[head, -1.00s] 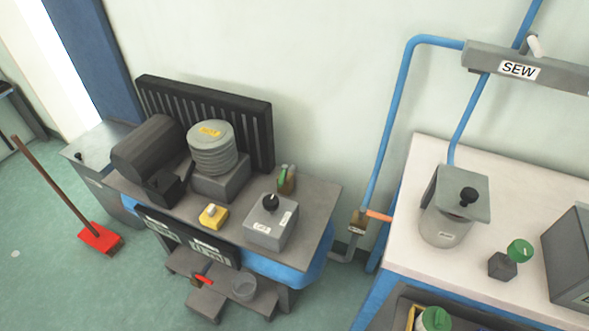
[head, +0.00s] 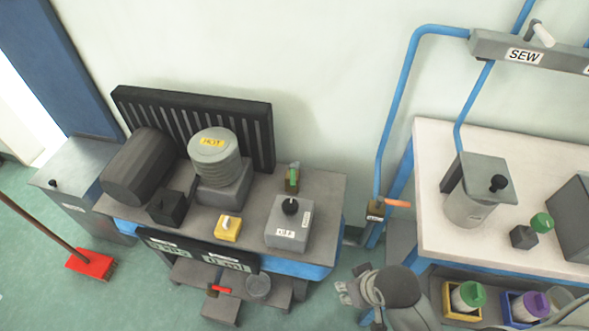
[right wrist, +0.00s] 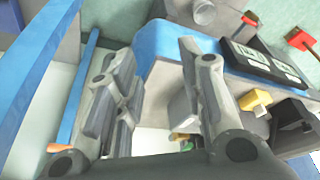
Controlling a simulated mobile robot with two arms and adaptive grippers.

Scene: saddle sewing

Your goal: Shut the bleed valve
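A small valve with a red handle (head: 222,289) sits low at the front of the compressor bench, beside a clear cup (head: 258,286). The red handle (right wrist: 250,18) also shows at the top of the right wrist view. Another valve, with an orange handle (head: 397,204), is on the blue pipe right of the bench. No label tells which is the bleed valve. My right gripper (head: 350,289) is right of the bench's front corner, apart from both handles. In the right wrist view its fingers (right wrist: 155,88) are spread and empty. My left gripper is out of view.
The bench (head: 325,188) carries a black motor, a ribbed cylinder marked HOT (head: 212,150), a yellow switch (head: 228,228) and a grey knob box (head: 290,226). A white table (head: 430,150) stands right. A red broom (head: 90,263) leans left. Floor before the bench is partly clear.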

